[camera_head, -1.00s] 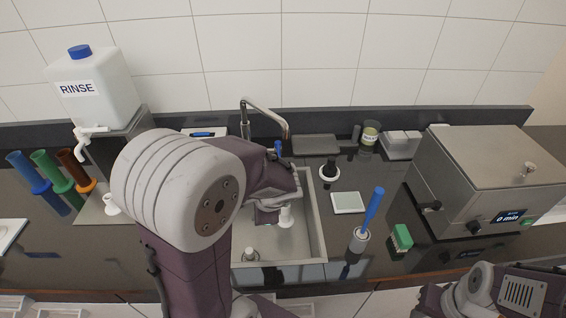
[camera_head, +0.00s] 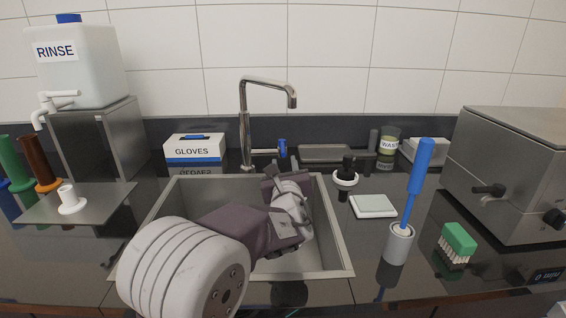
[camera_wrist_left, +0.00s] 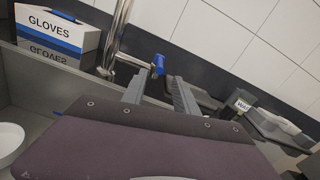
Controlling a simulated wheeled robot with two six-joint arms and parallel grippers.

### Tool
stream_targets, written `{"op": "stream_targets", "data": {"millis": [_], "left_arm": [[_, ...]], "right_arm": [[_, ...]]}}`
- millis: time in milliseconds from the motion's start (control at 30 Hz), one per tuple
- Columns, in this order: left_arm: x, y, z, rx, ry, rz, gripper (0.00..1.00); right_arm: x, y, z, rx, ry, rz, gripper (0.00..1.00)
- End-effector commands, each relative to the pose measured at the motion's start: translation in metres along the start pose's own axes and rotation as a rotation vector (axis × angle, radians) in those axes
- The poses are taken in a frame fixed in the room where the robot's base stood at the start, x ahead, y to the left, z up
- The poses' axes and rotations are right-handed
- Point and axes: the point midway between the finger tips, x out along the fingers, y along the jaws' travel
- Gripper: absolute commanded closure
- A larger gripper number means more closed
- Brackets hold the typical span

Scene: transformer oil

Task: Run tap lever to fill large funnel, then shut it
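The steel tap (camera_head: 245,120) stands behind the sink, its spout bent to the right. Its blue lever (camera_head: 282,148) sits low on the right side and points up. My left gripper (camera_head: 286,180) reaches over the sink, just in front of and below the lever. In the left wrist view the gripper (camera_wrist_left: 158,84) is open and empty, with the blue lever (camera_wrist_left: 158,65) beyond the fingertips, between them in the picture. A white round rim (camera_wrist_left: 9,142), perhaps the large funnel, is cut off at the left edge there. My arm hides much of the sink. My right gripper is out of view.
The sink rim (camera_head: 335,240) surrounds my left arm. A glove box (camera_head: 195,150) stands left of the tap, a rinse tank (camera_head: 75,75) farther left.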

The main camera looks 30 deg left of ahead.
Motion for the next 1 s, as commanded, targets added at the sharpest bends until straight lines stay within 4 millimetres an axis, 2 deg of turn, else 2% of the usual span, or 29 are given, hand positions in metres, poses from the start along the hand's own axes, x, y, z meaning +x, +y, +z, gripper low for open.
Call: {"op": "stream_targets", "data": {"millis": [400,567,800,933,1000], "left_arm": [[0.075,0.001,0.0,-0.001,0.002,0.003,0.65],[0.088,0.001,0.0,-0.001,0.002,0.002,0.65],[0.089,0.001,0.0,-0.001,0.002,0.001,0.65],[0.089,0.001,0.0,-0.001,0.002,0.001,1.0],[0.089,0.0,0.0,-0.001,0.002,0.001,1.0]], "right_arm": [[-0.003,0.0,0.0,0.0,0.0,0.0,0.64],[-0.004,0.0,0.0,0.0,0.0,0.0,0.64],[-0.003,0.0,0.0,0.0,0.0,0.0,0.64],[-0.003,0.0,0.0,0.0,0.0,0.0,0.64],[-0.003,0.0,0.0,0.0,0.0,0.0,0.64]]}}
